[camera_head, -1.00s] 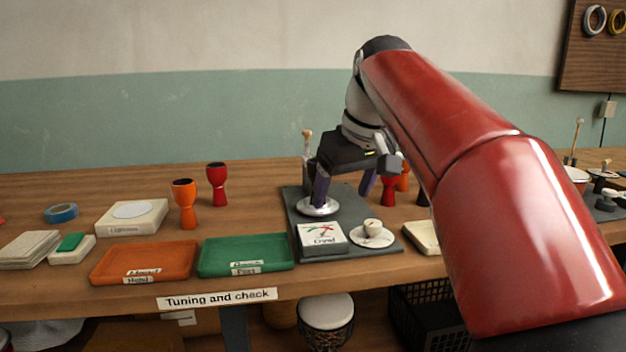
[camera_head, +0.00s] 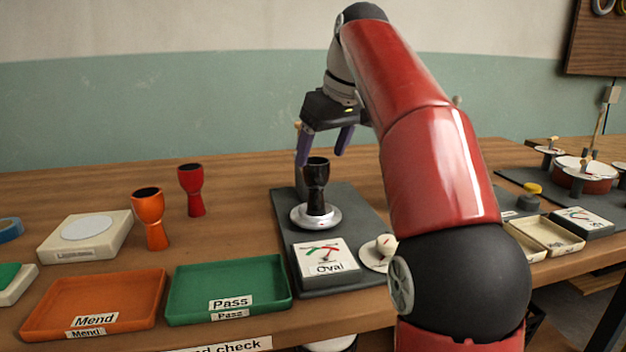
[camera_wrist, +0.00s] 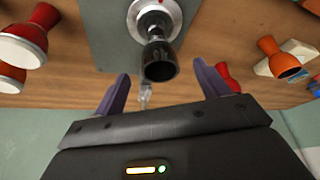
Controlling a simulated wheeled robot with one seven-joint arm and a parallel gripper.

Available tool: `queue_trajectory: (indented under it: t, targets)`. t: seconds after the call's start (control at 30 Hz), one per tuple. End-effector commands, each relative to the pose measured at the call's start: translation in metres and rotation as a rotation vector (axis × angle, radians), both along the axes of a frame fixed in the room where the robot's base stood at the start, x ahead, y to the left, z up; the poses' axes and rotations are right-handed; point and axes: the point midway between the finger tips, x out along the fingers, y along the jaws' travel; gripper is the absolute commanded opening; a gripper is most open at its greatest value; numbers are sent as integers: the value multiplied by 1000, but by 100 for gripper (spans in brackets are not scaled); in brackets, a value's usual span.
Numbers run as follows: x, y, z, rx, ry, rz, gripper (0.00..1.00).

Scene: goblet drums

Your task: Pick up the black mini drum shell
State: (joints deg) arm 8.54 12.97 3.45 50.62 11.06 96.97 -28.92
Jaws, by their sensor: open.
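The black mini drum shell (camera_head: 317,187) stands upright on a round silver plate (camera_head: 334,217) of the grey tester. My gripper (camera_head: 324,160) is above and behind it with purple fingers apart and nothing between them. In the wrist view the black shell (camera_wrist: 159,62) shows just beyond the two open fingertips (camera_wrist: 161,80), roughly centred between them. The tester's card (camera_head: 326,258) reads "Oval".
An orange shell (camera_head: 150,219) and a red shell (camera_head: 191,190) stand to the left. A green "Pass" tray (camera_head: 190,312) and an orange "Mend" tray (camera_head: 50,322) lie in front. A white knob (camera_head: 386,244) sits beside the card.

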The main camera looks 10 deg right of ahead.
Motion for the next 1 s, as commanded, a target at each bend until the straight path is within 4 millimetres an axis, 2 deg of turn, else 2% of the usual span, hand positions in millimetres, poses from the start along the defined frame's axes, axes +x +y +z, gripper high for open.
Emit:
queue_trajectory:
  t: [0.03,0.23,0.5,0.77,1.0]
  targets:
    - [2,1,-9,0,2,0,74]
    - [9,4,-24,0,2,0,74]
    - [23,10,-60,0,2,0,74]
    - [24,10,-61,0,0,0,74]
    - [24,10,-61,0,1,0,43]
